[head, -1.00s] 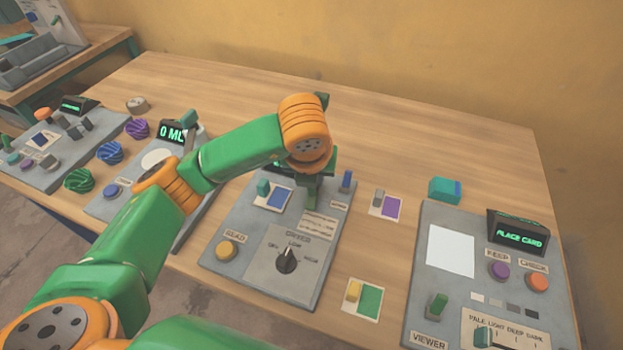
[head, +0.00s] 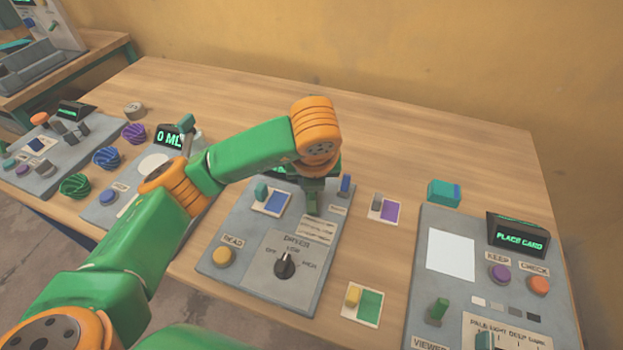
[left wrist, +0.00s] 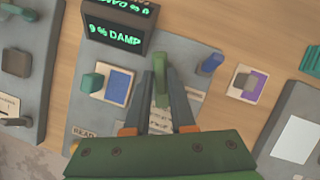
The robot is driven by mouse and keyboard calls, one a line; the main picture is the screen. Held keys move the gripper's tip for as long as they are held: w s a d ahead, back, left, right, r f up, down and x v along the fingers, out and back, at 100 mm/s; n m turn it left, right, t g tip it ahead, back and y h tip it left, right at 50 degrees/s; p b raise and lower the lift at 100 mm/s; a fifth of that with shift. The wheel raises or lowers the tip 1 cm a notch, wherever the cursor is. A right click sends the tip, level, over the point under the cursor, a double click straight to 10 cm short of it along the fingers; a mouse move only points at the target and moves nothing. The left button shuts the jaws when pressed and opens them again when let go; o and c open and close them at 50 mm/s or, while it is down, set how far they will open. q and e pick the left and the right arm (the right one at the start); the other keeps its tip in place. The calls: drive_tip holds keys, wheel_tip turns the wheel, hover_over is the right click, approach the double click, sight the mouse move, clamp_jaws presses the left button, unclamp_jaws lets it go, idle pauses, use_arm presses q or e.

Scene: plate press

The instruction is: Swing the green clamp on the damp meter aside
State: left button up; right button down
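The damp meter is a grey panel (head: 232,262) in the middle of the table, with a display reading "9% DAMP" (left wrist: 113,36) in the left wrist view. Its green clamp (left wrist: 161,80) stands upright beside a card with a blue patch (left wrist: 118,86) and a teal block (left wrist: 92,83). My left gripper (left wrist: 161,84) is over the panel, its grey fingers on both sides of the clamp and seemingly closed on it. In the head view my orange wrist hides much of the display. My right gripper is not in view.
A blue lever (left wrist: 210,63) stands right of the clamp. A dial (head: 284,265) and a yellow button (head: 222,257) are at the panel's front. Loose sample cards (head: 384,208) lie to the right, then the viewer panel (head: 425,292). The table behind is clear.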

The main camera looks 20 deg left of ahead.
sight(312, 206)
use_arm(q)
drive_tip(key=shift+o, duration=1.3)
drive_tip(key=p+v, duration=0.1)
drive_tip(key=v, duration=0.6)
drive_tip(key=shift+p, duration=0.3)
